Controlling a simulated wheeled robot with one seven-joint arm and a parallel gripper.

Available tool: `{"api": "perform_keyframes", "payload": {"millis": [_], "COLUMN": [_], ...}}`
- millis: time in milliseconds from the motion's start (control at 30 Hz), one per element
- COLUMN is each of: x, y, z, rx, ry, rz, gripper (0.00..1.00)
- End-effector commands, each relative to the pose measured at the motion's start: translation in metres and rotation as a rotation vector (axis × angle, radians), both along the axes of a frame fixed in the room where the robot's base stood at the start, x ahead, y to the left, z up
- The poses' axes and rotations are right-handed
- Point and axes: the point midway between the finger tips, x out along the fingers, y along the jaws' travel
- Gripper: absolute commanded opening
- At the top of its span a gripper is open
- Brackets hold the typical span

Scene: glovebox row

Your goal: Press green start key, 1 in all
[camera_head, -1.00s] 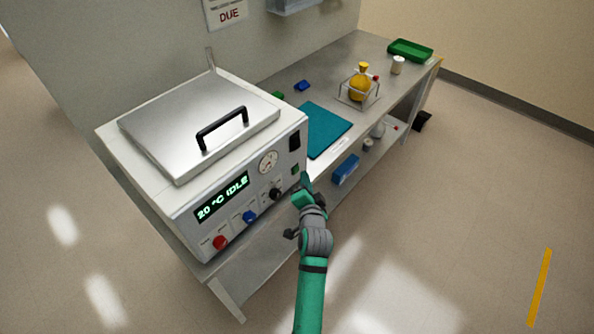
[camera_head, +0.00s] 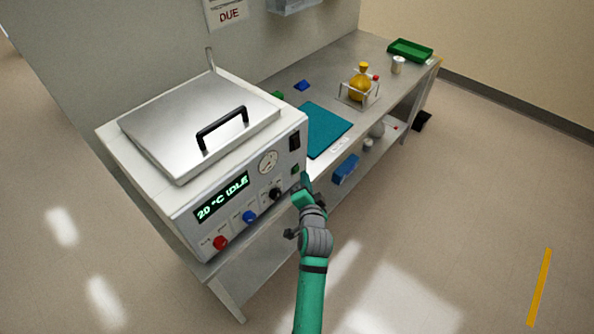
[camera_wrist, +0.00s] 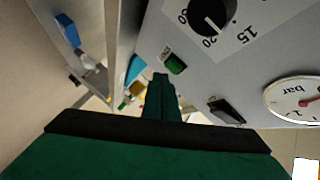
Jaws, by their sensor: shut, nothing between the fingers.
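The green start key (camera_wrist: 175,64) is a small green block on the grey front panel in the wrist view, with a START label beside it. In the head view the key (camera_head: 295,169) shows small near the panel's right edge. My gripper (camera_wrist: 160,78) is shut and empty, its green fingers close beside the key, to its left in the wrist view. In the head view my gripper (camera_head: 304,181) is just right of and below the key. I cannot tell whether the fingertips touch the panel. The display (camera_head: 222,197) reads 20 °C IDLE.
A teal mat (camera_head: 322,128) lies on the bench. Floor to the right is clear.

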Motion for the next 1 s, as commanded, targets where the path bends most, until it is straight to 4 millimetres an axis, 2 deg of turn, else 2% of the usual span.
{"api": "perform_keyframes", "payload": {"millis": [1000], "x": [0.0053], "y": [0.007], "z": [0.0001], "rx": [0.0], "ry": [0.0], "rz": [0.0], "gripper": [0.0]}}
